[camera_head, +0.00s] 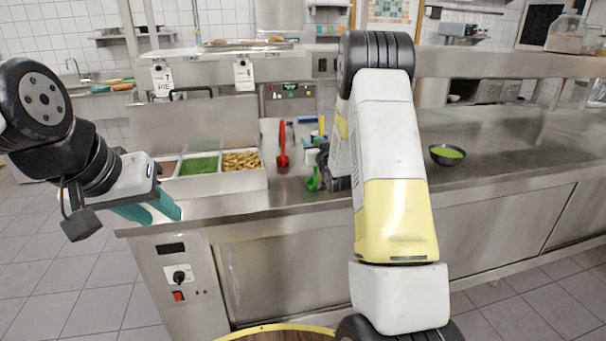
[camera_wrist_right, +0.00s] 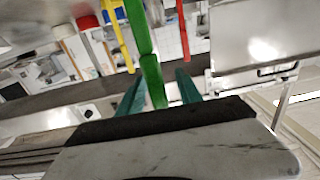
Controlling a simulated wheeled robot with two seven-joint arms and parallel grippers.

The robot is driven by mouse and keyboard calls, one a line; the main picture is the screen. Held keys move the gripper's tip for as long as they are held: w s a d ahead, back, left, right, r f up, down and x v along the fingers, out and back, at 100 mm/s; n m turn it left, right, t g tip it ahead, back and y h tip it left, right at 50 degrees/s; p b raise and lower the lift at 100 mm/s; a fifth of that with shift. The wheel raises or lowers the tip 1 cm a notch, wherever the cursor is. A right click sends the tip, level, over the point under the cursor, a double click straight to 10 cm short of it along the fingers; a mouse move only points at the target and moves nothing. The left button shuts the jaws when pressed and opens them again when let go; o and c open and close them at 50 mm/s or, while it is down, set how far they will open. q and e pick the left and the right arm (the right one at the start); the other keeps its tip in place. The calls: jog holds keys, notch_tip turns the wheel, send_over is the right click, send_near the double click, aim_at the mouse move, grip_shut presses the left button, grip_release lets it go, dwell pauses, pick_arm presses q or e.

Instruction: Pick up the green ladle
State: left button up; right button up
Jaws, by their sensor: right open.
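The green ladle (camera_head: 312,182) is at the front edge of the steel counter, beside my right arm. In the right wrist view its long green handle (camera_wrist_right: 150,70) runs between the two teal fingers of my right gripper (camera_wrist_right: 159,77). That gripper is open, with gaps beside the handle, and is not closed on it. In the head view my right arm hides most of the right gripper.
A red ladle (camera_head: 283,150) stands just behind the green one; a yellow utensil (camera_wrist_right: 118,38) is also close. A food tray (camera_head: 210,184) with several compartments sits to the left. A dark bowl (camera_head: 447,154) with green contents stands right on clear counter. A shelf (camera_head: 500,62) runs above.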

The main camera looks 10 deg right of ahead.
grip_shut()
jog(key=shift+r, duration=0.15)
